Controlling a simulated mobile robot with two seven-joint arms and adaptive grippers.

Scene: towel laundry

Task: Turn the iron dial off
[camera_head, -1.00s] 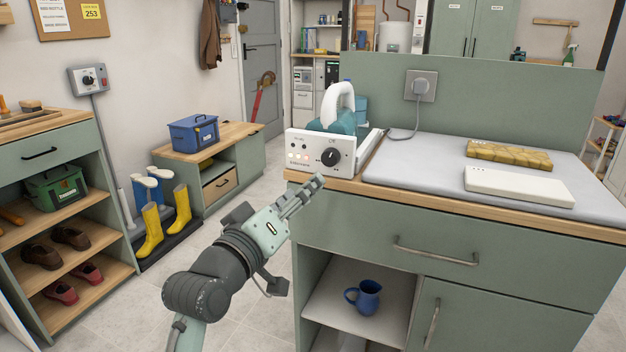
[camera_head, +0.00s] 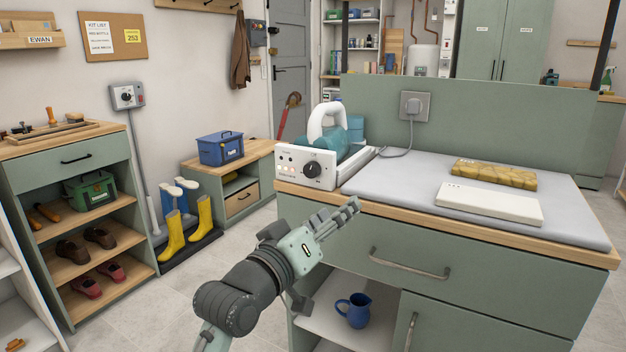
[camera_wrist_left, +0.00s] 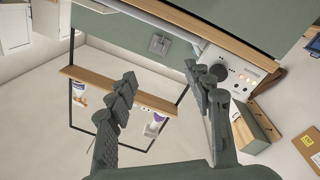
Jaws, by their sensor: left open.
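The iron station (camera_head: 305,172) stands at the left end of the bench, with a white front panel, small lights and a black dial (camera_head: 313,170). A teal iron with a white handle (camera_head: 327,120) rests on it. My left gripper (camera_head: 345,212) is in front of the bench edge, below and right of the dial, apart from it, empty. In the left wrist view the gripper (camera_wrist_left: 163,85) shows its two fingers spread. The dial (camera_wrist_left: 219,68) shows there just beyond the right finger. My right gripper is in neither view.
A grey ironing pad (camera_head: 390,185) covers the bench, with a folded yellow cloth (camera_head: 494,174) and a white slab (camera_head: 488,203) on it. A cord runs to a wall socket (camera_head: 415,105).

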